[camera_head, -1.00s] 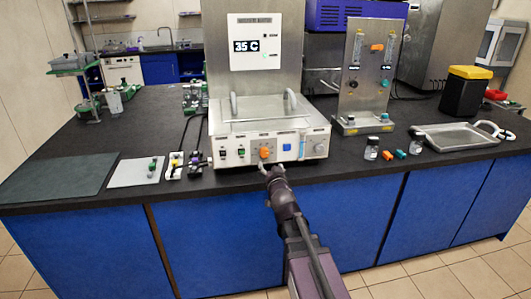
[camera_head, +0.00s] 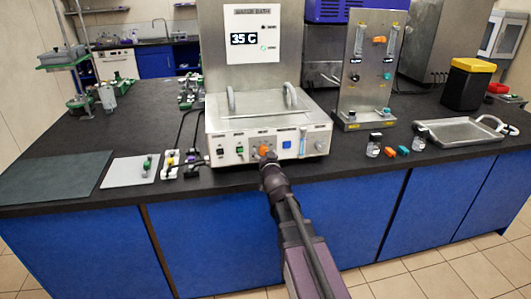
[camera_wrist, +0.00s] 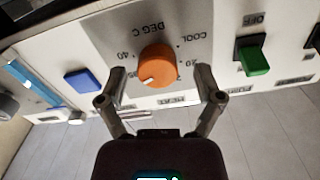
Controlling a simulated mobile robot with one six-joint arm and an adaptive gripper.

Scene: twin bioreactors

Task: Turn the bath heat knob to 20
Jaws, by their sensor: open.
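The water bath (camera_head: 225,146) stands on the black bench, and its display (camera_head: 245,39) reads 35 C. Its orange heat knob (camera_head: 263,150) sits on the front panel, partly close behind my gripper in the head view. In the wrist view the orange knob (camera_wrist: 158,68) shows a white pointer mark at its lower left. The dial around it is marked DEG C, COOL, 20 and 40. My gripper (camera_wrist: 160,90) is open, with one finger on each side of the knob and visible gaps between. It also shows in the head view (camera_head: 266,161).
A green rocker switch (camera_wrist: 254,60) and a blue button (camera_wrist: 78,79) flank the knob in the wrist view. A grey plate (camera_head: 130,170) lies to the left.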

